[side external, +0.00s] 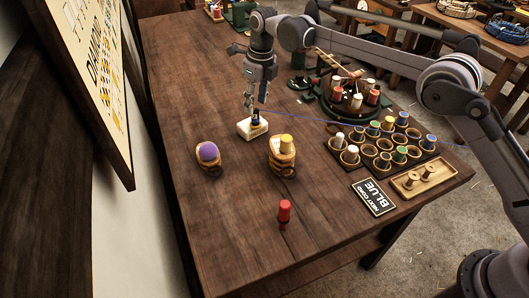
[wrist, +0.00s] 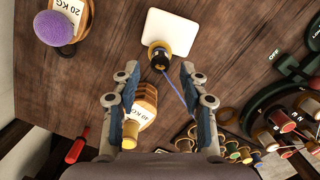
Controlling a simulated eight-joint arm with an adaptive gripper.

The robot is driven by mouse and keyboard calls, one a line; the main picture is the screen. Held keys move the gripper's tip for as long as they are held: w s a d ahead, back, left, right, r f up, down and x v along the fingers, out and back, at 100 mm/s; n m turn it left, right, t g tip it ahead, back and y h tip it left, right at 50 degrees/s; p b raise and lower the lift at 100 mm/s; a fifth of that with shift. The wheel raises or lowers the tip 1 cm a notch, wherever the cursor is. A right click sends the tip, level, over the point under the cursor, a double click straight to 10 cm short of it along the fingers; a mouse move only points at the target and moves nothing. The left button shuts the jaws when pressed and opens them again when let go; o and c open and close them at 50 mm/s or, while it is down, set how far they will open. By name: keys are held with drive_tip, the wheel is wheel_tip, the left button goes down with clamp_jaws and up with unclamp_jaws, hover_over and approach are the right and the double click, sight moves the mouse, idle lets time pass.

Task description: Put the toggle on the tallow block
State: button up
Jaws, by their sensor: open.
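The tallow block (side external: 246,131) is a pale, flat slab on the table, also in the wrist view (wrist: 172,25). A small dark piece with a yellow collar, seemingly the toggle (side external: 256,117), stands roughly upright at the block; in the wrist view it (wrist: 159,57) overlaps the block's near edge. It looks to rest on the block, but its foot is partly hidden. A thin blue cord runs from it to the right. My gripper (side external: 255,101) is just above it, open. In the wrist view its fingers (wrist: 160,68) are apart, with clear space on both sides of the toggle.
A purple ball on a weight stack (side external: 208,152) and another stack with a yellow top (side external: 282,155) stand nearby. A red peg (side external: 284,212) stands at the front. A dark green carousel (side external: 350,100) of bobbins and a rack of rings are right. The table's left side is clear.

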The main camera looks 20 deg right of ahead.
wheel_tip(320, 180, up, 8)
drive_tip(key=s+d+r+n+t, duration=0.3)
drive_tip(key=s+d+r+n, duration=0.6)
drive_tip(key=s+d+n, duration=0.5)
drive_tip(key=s+d+f+n+t, duration=0.1)
drive_tip(key=s+d+f+n, duration=0.1)
drive_tip(key=s+n, duration=0.3)
drive_tip(key=s+d+f+n+t, duration=0.1)
drive_tip(key=s+d+f+n, duration=0.2)
drive_tip(key=s+f+n, duration=0.2)
drive_tip(key=s+d+f+n+t, duration=0.1)
drive_tip(key=s+d+f+n, duration=0.2)
drive_tip(key=s+n, duration=0.3)
drive_tip(key=s, duration=0.4)
drive_tip(key=shift+s+d+f+h, duration=0.2)
drive_tip(key=shift+f+h, duration=0.1)
drive_tip(key=shift+f, duration=0.1)
drive_tip(key=shift+o, duration=0.5)
drive_tip(key=shift+w+a, duration=0.1)
